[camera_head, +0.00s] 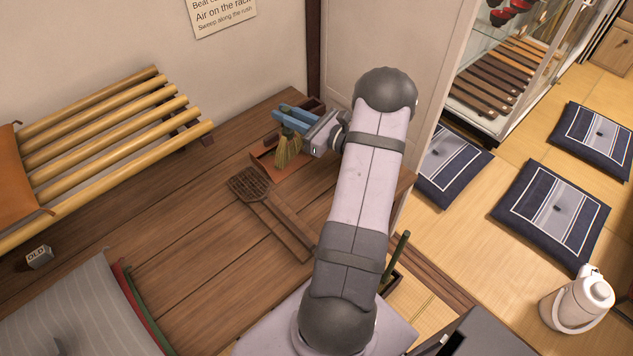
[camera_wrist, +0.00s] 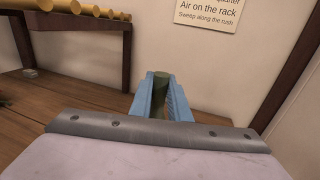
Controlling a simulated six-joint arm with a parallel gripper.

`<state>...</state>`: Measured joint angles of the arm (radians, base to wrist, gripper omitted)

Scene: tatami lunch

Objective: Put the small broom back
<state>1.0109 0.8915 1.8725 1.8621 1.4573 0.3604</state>
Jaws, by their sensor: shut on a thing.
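The small broom (camera_head: 288,150) has pale straw bristles and shows at the back of the wooden table in the head view. My gripper (camera_head: 282,117) has blue fingers and is shut on the broom's dark green handle. The handle end (camera_wrist: 160,82) shows between the fingers in the wrist view. The bristles hang down below the fingers, over or in a reddish-brown open tray (camera_head: 264,164). I cannot tell whether the bristles touch it. My wrist and fingers hide part of the broom and tray.
A dark-slatted wooden beater (camera_head: 249,184) lies in front of the tray. A bamboo rack (camera_head: 120,110) stands to the left, with a small block marked OLD (camera_head: 39,257) nearby. A wall sign (camera_wrist: 208,16) hangs behind. The table (camera_head: 190,215) is clear between rack and beater.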

